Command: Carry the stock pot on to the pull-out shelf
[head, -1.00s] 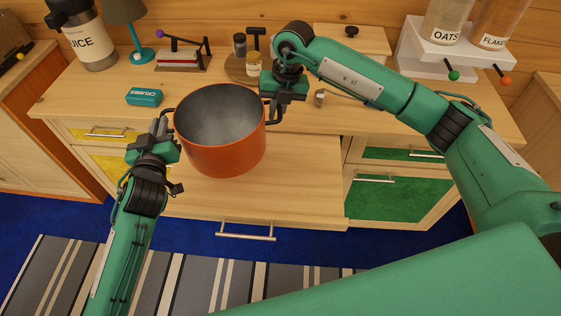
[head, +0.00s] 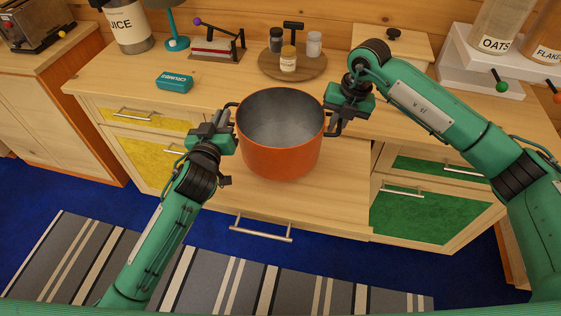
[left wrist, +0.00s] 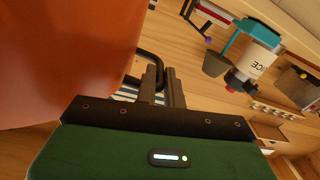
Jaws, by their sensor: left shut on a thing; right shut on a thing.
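The orange stock pot (head: 280,152) is upright, with a grey inside that looks empty. It is over the pull-out shelf (head: 325,208), which sticks out from the counter front; I cannot tell whether the pot's base touches the shelf. My left gripper (head: 229,120) is shut on the pot's left handle; in the left wrist view its fingers (left wrist: 162,85) close on the dark handle loop beside the orange wall. My right gripper (head: 334,118) is shut on the right handle, which it partly hides.
On the counter (head: 215,85) stand a teal box (head: 174,82), a round board (head: 305,70) with small jars, and a juice dispenser (head: 128,30). Green drawers (head: 425,205) lie right of the shelf, yellow ones (head: 150,160) left. Bare shelf shows in front of the pot.

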